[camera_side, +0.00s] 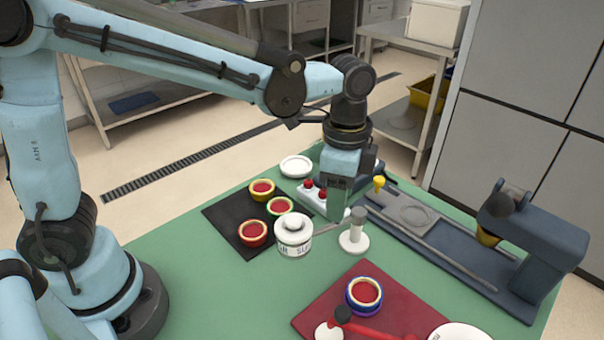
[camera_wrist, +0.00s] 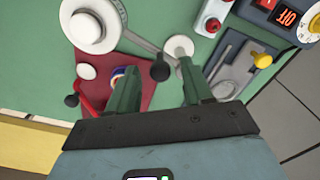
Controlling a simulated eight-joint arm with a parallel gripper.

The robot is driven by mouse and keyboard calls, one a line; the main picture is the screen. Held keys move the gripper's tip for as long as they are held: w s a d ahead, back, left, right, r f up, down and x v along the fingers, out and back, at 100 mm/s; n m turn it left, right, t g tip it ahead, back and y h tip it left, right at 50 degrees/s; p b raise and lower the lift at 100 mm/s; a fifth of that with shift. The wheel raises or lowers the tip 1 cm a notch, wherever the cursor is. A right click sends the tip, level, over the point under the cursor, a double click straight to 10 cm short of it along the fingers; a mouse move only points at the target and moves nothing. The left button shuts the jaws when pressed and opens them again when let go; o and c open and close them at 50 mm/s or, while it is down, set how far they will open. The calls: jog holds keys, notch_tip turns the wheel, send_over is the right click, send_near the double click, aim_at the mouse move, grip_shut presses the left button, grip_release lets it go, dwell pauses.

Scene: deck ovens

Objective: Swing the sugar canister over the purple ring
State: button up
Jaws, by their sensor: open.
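The sugar canister (camera_side: 293,236) is a white lidded jar with dark lettering. A thin grey arm joins it to a white post (camera_side: 355,238), and it hangs beside the dark mat. In the wrist view the canister (camera_wrist: 90,27) is at the top left and the post (camera_wrist: 178,46) at the top middle. The purple ring (camera_side: 352,303) surrounds a red-filled cup on the red board; in the wrist view this cup is partly hidden by a finger. My gripper (camera_side: 338,208) is open and empty, pointing down behind the post; both fingers (camera_wrist: 160,88) show in the wrist view, apart from the canister.
Yellow, green and orange-rimmed cups stand on a dark mat (camera_side: 222,222) at the left. A red-handled tool (camera_side: 375,328) lies on the red board (camera_side: 400,303). Green table is clear between mat and board.

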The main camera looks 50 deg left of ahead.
grip_shut()
dwell(0.5)
jog(key=shift+w+d+n, duration=0.2)
jog(key=shift+d+n, duration=0.55)
jog(key=shift+n, duration=1.3)
jog(key=shift+w+d+n, duration=0.15)
jog(key=shift+d+n, duration=0.55)
jog(key=shift+n, duration=1.4)
jog(key=shift+w+d+n, duration=0.2)
jog(key=shift+d+n, duration=0.55)
jog(key=shift+n, duration=1.3)
jog(key=shift+d, duration=0.1)
grip_release()
